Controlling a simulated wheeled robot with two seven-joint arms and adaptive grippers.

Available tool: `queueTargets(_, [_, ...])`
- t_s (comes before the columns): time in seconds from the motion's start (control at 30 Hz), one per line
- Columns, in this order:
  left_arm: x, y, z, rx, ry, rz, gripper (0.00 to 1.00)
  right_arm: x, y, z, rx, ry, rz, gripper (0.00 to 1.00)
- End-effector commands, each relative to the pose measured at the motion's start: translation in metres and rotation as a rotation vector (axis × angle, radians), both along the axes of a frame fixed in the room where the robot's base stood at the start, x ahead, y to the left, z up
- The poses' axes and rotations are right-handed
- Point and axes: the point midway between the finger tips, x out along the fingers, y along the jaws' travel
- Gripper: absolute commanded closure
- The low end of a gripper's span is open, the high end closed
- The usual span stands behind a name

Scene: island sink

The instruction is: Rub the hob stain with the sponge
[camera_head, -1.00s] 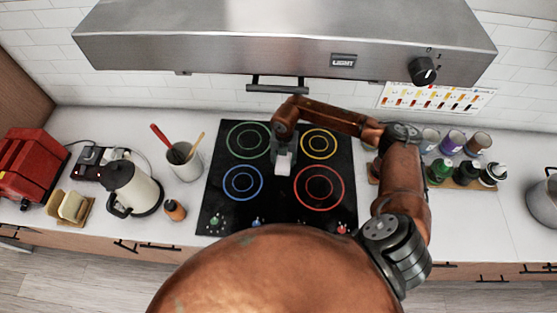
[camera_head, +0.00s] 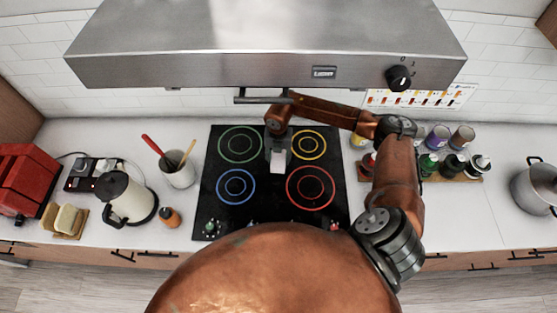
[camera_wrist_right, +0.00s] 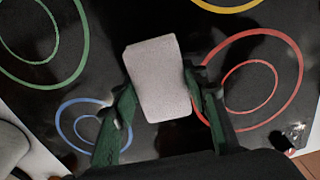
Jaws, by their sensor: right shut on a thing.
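The black hob (camera_head: 212,211) has green, yellow, blue and red rings. My right gripper (camera_head: 278,156) is over the middle of the hob. It is shut on a pale sponge (camera_head: 277,168), which lies between the rings. In the right wrist view the pale grey sponge (camera_wrist_right: 158,70) sits between the two green-sided fingers (camera_wrist_right: 161,90). I cannot tell whether it touches the glass. Darker patches show on the hob surface (camera_wrist_right: 95,35), but I cannot tell a stain from shadow or reflection. My left gripper is out of view.
A steel range hood (camera_head: 240,50) hangs above the back of the hob. Left of the hob stand a utensil pot (camera_head: 178,172), an orange-brown bottle (camera_head: 169,217) and a kettle (camera_head: 127,199). At right are a bottle rack (camera_head: 430,175) and a steel pot (camera_head: 535,187).

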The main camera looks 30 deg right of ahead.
Motion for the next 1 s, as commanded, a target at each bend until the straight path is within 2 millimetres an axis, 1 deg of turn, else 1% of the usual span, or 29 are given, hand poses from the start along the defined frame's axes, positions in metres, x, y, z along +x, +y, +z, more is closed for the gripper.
queueTargets(0.03, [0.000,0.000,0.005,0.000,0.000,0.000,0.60,0.000,0.000,0.008,0.000,-0.001,0.000,0.85])
queueTargets(0.2, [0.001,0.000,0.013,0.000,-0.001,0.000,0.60,0.000,0.000,0.021,0.000,-0.001,0.000,0.85])
queueTargets(0.57, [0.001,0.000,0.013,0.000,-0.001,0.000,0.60,0.000,0.000,0.022,-0.001,-0.001,0.000,0.85])
queueTargets(0.67, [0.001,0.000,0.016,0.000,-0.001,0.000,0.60,0.000,0.000,0.028,0.000,-0.001,0.000,0.85])
queueTargets(0.9, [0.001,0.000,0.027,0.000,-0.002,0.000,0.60,0.001,0.000,0.050,0.000,-0.001,0.000,0.85])
queueTargets(1.0, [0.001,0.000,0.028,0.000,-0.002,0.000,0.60,0.000,0.000,0.053,0.000,-0.001,0.000,0.85])
